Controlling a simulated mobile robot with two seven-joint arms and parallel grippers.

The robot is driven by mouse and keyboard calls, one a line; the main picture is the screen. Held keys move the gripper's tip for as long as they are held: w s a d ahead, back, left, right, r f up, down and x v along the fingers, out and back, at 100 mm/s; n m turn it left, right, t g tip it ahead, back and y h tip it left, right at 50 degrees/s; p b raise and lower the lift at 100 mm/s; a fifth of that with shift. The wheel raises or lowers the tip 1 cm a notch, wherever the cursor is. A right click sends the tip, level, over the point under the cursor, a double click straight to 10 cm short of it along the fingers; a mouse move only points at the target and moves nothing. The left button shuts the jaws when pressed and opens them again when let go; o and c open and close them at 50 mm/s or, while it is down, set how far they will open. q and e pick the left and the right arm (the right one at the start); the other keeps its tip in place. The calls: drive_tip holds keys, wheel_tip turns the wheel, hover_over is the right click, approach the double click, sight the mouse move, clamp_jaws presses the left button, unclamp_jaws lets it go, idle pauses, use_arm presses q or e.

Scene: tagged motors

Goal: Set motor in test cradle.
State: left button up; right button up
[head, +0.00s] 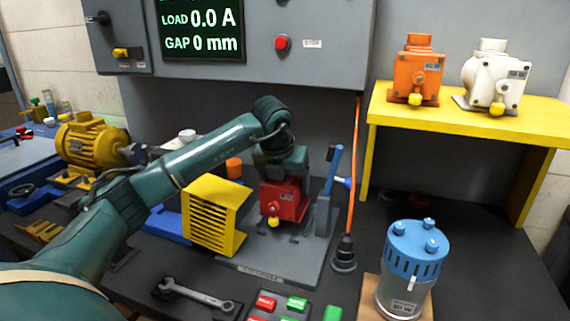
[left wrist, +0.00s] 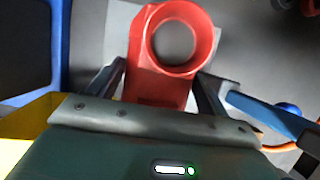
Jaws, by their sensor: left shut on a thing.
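A red motor (head: 284,201) with a yellow knob on its front is at the test cradle, a grey base plate (head: 262,269) with a yellow slatted guard (head: 214,216) on the left and a blue-handled lever (head: 333,172) on the right. My left gripper (head: 283,176) points down from above and is shut on the red motor. In the left wrist view the motor (left wrist: 160,87), with its round open collar, is between the fingers (left wrist: 160,92). I cannot tell whether its underside touches the cradle. My right gripper is in neither view.
A panel screen (head: 201,30) reads LOAD 0.0 A and GAP 0 mm. Orange (head: 416,76) and white (head: 494,82) motors stand on a yellow shelf (head: 470,117). A blue-topped motor (head: 410,265) is at right front. A wrench (head: 197,294) and colored buttons (head: 281,309) lie in front.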

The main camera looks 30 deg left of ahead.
sight(278, 183)
use_arm(q)
drive_tip(key=shift+w+f, duration=0.15)
drive_tip(key=shift+f, duration=1.8)
drive_tip(key=o, duration=2)
drive_tip(key=shift+s+f, duration=0.2)
drive_tip(key=shift+f, duration=0.05)
drive_tip(key=shift+o, duration=0.2)
drive_tip(key=v, duration=1.2)
drive_tip(key=shift+d+b, duration=0.1)
drive_tip(key=shift+b, duration=0.2)
drive_tip(key=shift+s, duration=0.1)
